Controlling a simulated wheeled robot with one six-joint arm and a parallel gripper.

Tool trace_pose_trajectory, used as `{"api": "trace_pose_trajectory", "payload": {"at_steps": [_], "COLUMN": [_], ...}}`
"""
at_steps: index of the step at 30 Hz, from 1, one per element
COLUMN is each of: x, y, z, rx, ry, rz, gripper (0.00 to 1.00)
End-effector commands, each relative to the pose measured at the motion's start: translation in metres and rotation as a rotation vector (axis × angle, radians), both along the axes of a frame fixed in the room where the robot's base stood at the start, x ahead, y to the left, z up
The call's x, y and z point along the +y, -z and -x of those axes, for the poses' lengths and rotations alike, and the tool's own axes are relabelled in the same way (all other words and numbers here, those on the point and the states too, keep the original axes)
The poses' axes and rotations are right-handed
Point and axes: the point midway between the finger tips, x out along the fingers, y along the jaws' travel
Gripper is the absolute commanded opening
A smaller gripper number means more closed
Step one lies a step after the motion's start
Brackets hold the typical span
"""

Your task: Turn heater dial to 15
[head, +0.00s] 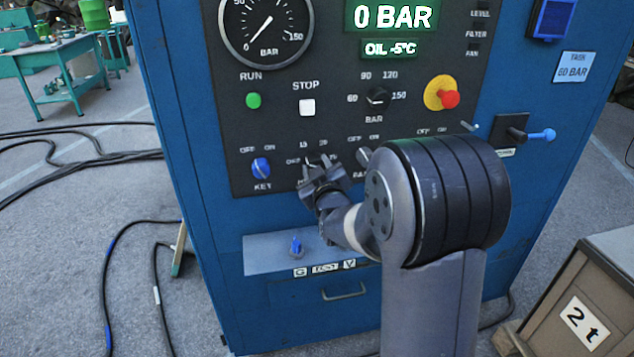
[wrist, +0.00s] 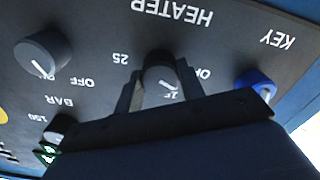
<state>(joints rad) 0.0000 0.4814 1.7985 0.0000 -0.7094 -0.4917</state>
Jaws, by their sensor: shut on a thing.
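A 25 label is left of the dial, and a partly covered OFF is at right. In the head view my gripper (head: 320,178) is at the panel's lower row and mostly hides the dial.
The blue key switch (head: 261,168) is left of my gripper; another dark knob (wrist: 43,54) is on the other side. The BAR selector (head: 377,97), white STOP button (head: 307,107) and red emergency knob (head: 449,98) are higher.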

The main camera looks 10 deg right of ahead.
Motion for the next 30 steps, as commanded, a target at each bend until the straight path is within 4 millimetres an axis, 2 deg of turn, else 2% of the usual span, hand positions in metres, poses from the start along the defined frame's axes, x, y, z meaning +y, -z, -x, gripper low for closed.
{"api": "trace_pose_trajectory", "payload": {"at_steps": [1, 15, 22, 30], "x": [0.0001, -0.0001, 0.0000, 0.0000], "y": [0.0066, 0.0037, 0.0021, 0.0004], "z": [0.0000, 0.0000, -0.0001, -0.0002], "rx": [-0.004, -0.002, -0.001, 0.000], "ry": [0.000, -0.001, -0.001, 0.000], "rz": [-0.045, -0.448, -0.570, -0.634], "gripper": [0.14, 0.14, 0.14, 0.14]}}
